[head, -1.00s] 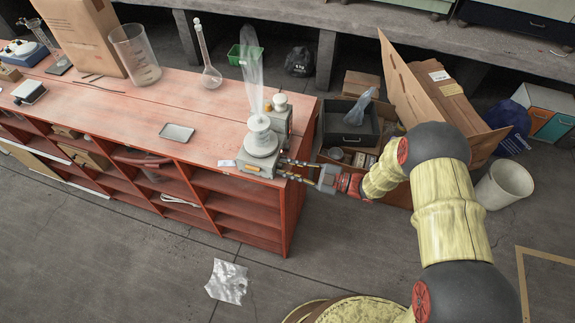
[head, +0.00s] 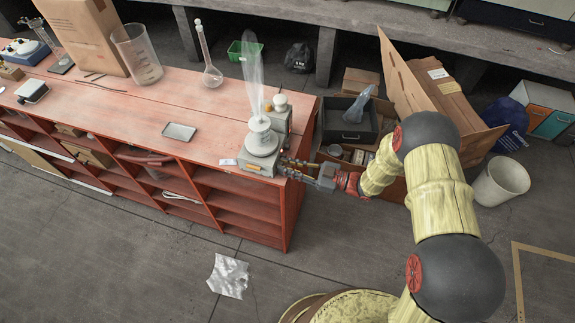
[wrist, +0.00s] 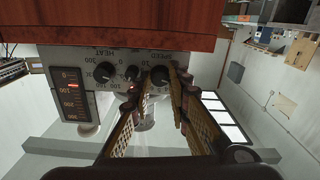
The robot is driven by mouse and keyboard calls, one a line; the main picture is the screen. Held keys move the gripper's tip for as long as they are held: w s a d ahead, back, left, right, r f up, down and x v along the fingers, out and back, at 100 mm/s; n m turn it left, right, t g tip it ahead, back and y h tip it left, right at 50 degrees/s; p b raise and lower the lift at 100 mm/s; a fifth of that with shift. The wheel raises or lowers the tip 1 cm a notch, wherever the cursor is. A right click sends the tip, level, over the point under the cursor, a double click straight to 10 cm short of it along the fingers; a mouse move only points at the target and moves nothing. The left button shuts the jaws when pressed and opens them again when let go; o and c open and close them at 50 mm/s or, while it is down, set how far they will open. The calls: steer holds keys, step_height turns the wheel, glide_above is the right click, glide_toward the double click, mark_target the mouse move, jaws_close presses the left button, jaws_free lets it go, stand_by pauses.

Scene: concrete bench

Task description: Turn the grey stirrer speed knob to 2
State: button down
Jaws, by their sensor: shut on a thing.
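The stirrer (head: 258,165) is a grey hotplate unit at the right end of the red bench, with a white round top. In the wrist view its front panel (wrist: 85,58) appears upside down. The speed knob (wrist: 159,77) looks dark and round under the SPEED label. My gripper (wrist: 158,84) has its two fingers around this knob, shut on it; it also shows at the stirrer's front right in the head view (head: 284,168). The fingers cover part of the knob and its scale, so I cannot read its pointer.
A HEAT knob (wrist: 104,72) and a smaller knob (wrist: 132,73) sit beside the speed knob. A clear vessel (head: 254,85) stands on the stirrer. A grey tray (head: 179,131) lies on the bench.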

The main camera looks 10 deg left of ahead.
steer(key=shift+f, duration=0.1)
steer(key=c, duration=2)
jaws_free()
steer(key=shift+o, duration=0.2)
